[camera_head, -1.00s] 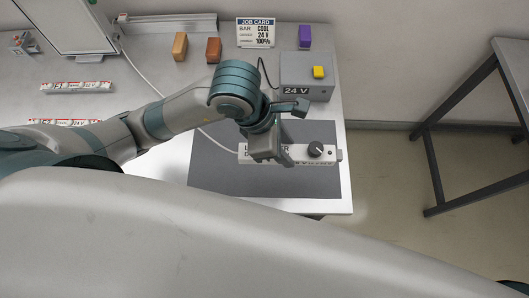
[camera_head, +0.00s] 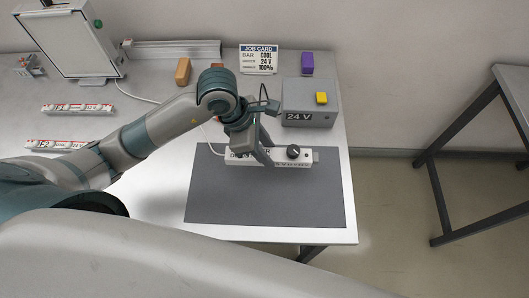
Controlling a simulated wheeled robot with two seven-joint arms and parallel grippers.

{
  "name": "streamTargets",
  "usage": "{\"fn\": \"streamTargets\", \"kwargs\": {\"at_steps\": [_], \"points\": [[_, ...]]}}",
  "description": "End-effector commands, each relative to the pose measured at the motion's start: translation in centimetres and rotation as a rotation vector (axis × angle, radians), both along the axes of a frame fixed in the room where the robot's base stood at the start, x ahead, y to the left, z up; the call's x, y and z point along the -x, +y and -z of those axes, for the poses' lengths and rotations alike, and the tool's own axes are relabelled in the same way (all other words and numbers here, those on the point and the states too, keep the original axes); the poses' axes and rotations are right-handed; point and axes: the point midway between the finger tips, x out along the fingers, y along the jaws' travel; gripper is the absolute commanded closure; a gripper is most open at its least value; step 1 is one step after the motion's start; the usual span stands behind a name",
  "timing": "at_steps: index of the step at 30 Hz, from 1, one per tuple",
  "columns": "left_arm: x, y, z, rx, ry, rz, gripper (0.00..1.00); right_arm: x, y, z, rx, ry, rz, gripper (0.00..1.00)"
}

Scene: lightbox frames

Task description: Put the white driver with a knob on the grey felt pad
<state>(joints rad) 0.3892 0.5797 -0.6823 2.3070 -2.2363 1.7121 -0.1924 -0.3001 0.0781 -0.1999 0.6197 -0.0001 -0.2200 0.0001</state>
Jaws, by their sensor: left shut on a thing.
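The white driver (camera_head: 280,158) with a black knob (camera_head: 293,151) lies lengthwise across the back part of the grey felt pad (camera_head: 265,200) in the head view. My left gripper (camera_head: 266,157) comes down from behind and is shut on the driver, left of the knob. Its fingers hide part of the driver's lettering. I cannot tell whether the driver touches the pad or is held just above it. The pad's middle and front are bare. My right gripper is not in view.
A grey 24 V box (camera_head: 308,112) with a yellow button (camera_head: 321,98) stands just behind the pad. Behind are a job card (camera_head: 258,58), a purple block (camera_head: 307,63) and an orange block (camera_head: 183,71). Two labelled bars (camera_head: 77,108) lie at left. The table's right edge is close.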

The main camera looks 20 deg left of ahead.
Motion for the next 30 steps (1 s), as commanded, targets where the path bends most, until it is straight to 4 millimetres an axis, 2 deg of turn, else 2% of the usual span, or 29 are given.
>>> {"fn": "streamTargets", "kwargs": {"at_steps": [5, 17, 27, 30], "points": [[-0.9, 0.8, 0.7, 0.0, 0.0, 0.0, 0.96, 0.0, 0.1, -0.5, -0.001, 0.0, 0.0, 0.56], [-0.9, 0.8, 1.0, 0.001, 0.001, 0.0, 0.96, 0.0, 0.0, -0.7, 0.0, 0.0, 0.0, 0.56], [-0.8, 0.8, 4.4, 0.0, 0.001, -0.001, 0.96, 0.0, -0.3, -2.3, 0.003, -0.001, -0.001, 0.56], [-0.9, 0.8, 4.7, 0.001, -0.002, 0.001, 0.96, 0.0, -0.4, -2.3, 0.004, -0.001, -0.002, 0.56]]}}
